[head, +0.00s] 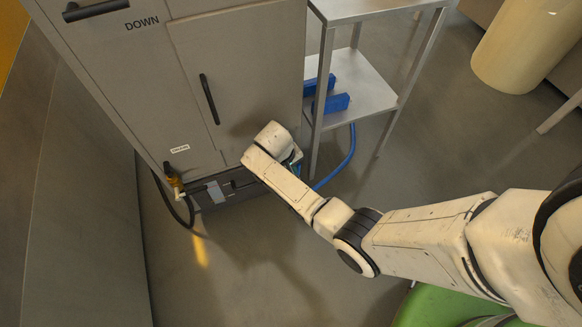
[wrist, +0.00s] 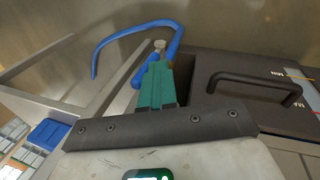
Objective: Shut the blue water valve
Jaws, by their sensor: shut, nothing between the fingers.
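My gripper (wrist: 157,72) shows as teal fingers in the wrist view, closed together with nothing between them. In the head view it is mostly hidden behind my wrist, low beside the cabinet's right corner. A blue hose (wrist: 128,33) curves just beyond the fingertips. A short blue piece (wrist: 173,44) close to the fingertips may be the valve's lever, but I cannot tell it from the hose. A pale round fitting (wrist: 159,44) sits beside it. I cannot tell whether the fingers touch the blue piece. The hose also shows in the head view (head: 347,163); no valve is clear there.
A grey cabinet (head: 235,50) stands left of my arm; a dark unit with a black handle (wrist: 255,82) is right of the fingers. A metal shelf stand (head: 372,88) holds blue bins (head: 335,104). A yellow fitting (head: 173,177) with a dark hose is at the cabinet's lower left.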

